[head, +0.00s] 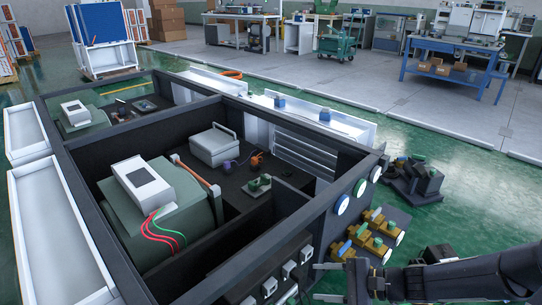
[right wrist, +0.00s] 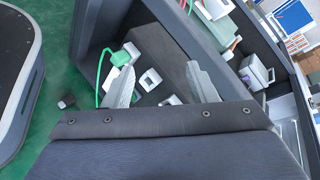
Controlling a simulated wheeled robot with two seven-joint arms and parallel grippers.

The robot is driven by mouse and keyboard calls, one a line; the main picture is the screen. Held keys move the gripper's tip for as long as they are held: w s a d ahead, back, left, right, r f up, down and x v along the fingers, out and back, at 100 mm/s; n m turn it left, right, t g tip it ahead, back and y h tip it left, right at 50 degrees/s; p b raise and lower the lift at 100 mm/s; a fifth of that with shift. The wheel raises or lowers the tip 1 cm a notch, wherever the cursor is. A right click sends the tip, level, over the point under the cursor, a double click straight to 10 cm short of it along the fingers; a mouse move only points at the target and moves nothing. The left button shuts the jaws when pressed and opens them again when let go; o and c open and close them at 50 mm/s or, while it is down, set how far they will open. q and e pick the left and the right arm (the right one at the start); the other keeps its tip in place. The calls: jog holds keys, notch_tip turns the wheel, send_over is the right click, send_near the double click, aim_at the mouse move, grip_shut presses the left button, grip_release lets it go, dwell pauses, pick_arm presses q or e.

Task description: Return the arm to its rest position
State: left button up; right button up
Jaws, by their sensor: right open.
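My right arm (head: 460,277) comes in from the lower right in the head view. My right gripper (head: 319,281) points left, near the front right wall of the big dark box (head: 290,240). Its two fingers are apart and nothing shows between them. In the right wrist view the gripper (right wrist: 159,67) is also open, with both pale fingers spread over the box area. White blocks and a green plug (right wrist: 120,58) with a green cable show beyond the fingers there; I cannot tell how far away they are. My left gripper is not in view.
Brass valve parts (head: 376,232) and round gauges (head: 342,204) sit by the box's right side, close to my gripper. A dark device (head: 418,180) lies on the green floor farther right. Inside the box stand a green unit (head: 160,225) and a grey case (head: 213,147).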

jog(key=s+d+r+n+h, duration=0.3)
jog(key=s+n, duration=0.1)
jog(key=s, duration=0.2)
jog(key=s+d+r+n+t+h, duration=0.1)
jog(key=s+d+r+n+h, duration=0.2)
jog(key=s, duration=0.4)
jog(key=s+d+r+n+h, duration=0.2)
jog(key=s+r+n+h, duration=0.15)
jog(key=s+n, duration=0.2)
notch_tip(320, 180, up, 34)
jog(key=p, duration=3.3)
jog(key=shift+s+a+f, duration=0.2)
jog(key=shift+s, duration=0.1)
jog(key=shift+m, duration=0.25)
jog(key=shift+c, duration=0.4)
